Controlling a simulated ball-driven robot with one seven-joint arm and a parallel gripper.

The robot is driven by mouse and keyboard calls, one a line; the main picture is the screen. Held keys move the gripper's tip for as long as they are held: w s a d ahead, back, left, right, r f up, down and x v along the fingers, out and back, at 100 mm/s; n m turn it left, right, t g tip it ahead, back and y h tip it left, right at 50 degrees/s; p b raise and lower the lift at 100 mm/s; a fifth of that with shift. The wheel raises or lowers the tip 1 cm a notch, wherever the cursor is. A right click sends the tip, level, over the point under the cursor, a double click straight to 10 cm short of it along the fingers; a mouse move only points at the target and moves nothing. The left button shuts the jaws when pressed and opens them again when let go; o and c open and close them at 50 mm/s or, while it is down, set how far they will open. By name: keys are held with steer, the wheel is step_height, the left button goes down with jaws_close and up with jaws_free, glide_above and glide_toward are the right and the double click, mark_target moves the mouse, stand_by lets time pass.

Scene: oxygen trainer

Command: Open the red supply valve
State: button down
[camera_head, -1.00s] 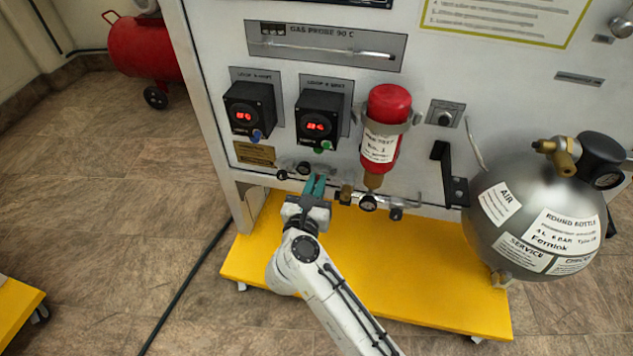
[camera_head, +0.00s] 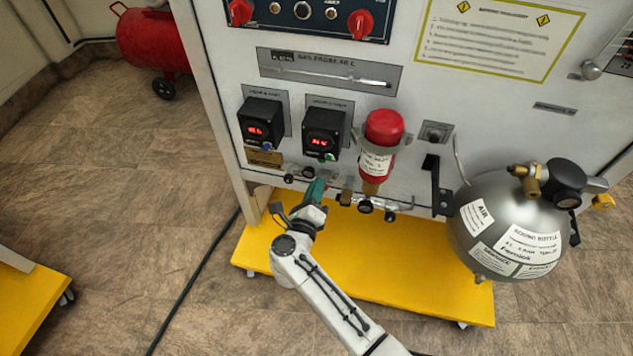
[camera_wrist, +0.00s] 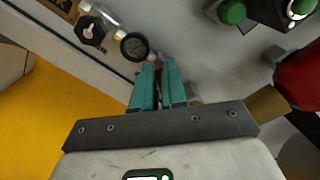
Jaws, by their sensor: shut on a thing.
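My gripper (camera_head: 318,188) is at the lower front of the white panel, left of the red cylinder's lower end. Its teal fingers also show in the wrist view (camera_wrist: 158,82), closed around a small dark red part that I take for the red supply valve (camera_wrist: 159,68). Only a sliver of this valve shows between the fingers. In the head view the fingers hide it, and its handle angle cannot be told.
A round gauge (camera_wrist: 134,46) and a black knob (camera_wrist: 90,30) sit close by the fingers. The red cylinder (camera_head: 382,135) is right of the gripper. A yellow base (camera_head: 400,265) lies below. A silver round bottle (camera_head: 510,225) stands at right.

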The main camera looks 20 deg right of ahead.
steer(key=shift+w+a+f+n+p, duration=0.15)
steer(key=shift+n+p, duration=0.65)
steer(key=shift+n, duration=1.05)
steer(key=shift+s+f+n+p, duration=0.1)
steer(key=shift+f+n+p, duration=0.15)
steer(key=shift+n+p, duration=1.1)
steer(key=shift+n+b, duration=0.55)
steer(key=shift+n, duration=0.15)
steer(key=c, duration=1.2)
jaws_free()
steer(key=p+v, duration=0.2)
steer(key=v, duration=0.8)
steer(key=shift+s+a, duration=0.2)
steer(key=shift+s, duration=0.05)
